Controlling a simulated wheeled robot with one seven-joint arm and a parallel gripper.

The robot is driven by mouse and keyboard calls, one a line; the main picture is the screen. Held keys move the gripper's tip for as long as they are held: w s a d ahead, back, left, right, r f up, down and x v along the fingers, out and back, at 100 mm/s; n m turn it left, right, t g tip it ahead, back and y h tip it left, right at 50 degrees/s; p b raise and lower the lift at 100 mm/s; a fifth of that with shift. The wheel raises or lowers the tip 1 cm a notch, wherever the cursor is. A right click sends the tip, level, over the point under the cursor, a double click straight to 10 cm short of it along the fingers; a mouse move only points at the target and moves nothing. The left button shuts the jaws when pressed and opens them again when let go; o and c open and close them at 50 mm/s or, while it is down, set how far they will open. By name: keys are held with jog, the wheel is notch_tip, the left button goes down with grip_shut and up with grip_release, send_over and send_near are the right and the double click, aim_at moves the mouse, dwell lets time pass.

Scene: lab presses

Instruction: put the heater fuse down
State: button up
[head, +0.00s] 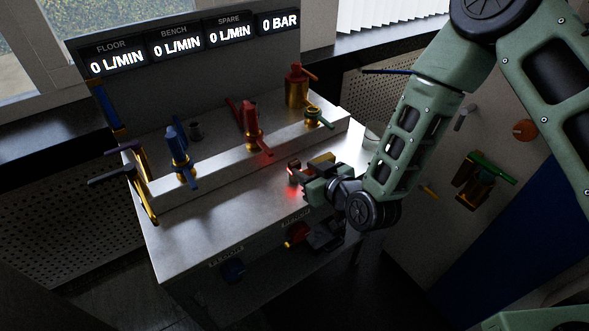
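My gripper (305,186) reaches in from the right, low over the front right of the grey metal bench top (215,230). A small dark piece with a reddish, glowing face (293,172) shows at the fingers. It may be the heater fuse, but it is too small and dark to be sure. A red glow falls on the bench top just below it. I cannot make out the gap between the fingers, or whether they hold this piece or whether it touches the bench.
A yellow piece (322,159) lies just behind my gripper. A raised ledge behind carries a blue valve (178,150), a red valve (252,130) and a green valve (314,115). A red knob (298,232) is on the front panel. The bench's front left is clear.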

aim_at(297, 166)
jog(key=x, duration=0.4)
jog(key=shift+a+p, duration=0.1)
jog(key=shift+p, duration=0.2)
grip_shut()
